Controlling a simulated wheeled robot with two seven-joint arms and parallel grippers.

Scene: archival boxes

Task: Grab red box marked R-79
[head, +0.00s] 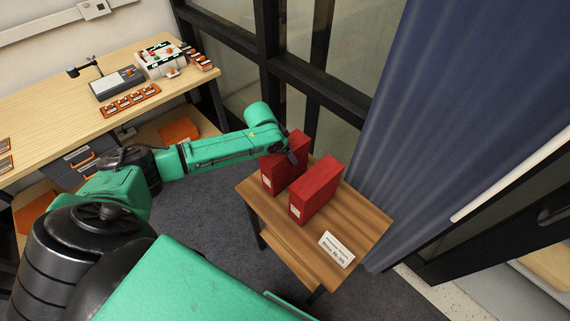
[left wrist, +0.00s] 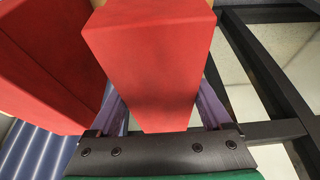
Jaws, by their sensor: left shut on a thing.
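Two red boxes stand side by side on a small wooden table (head: 355,222). My left gripper (head: 291,157) reaches in from the left and is shut on the left, farther red box (head: 281,179). In the left wrist view this box (left wrist: 150,55) fills the space between the two fingers. The other red box (head: 316,192) is to its right in the head view, and it shows at the left of the wrist view (left wrist: 45,60). Both boxes have a small pale label, too small to read. I cannot tell whether the held box touches the table. My right gripper is out of view.
A dark-framed window (head: 290,80) and a blue curtain (head: 430,110) are close behind. A long wooden desk (head: 60,115) with instruments is at the left. The table's right side is clear.

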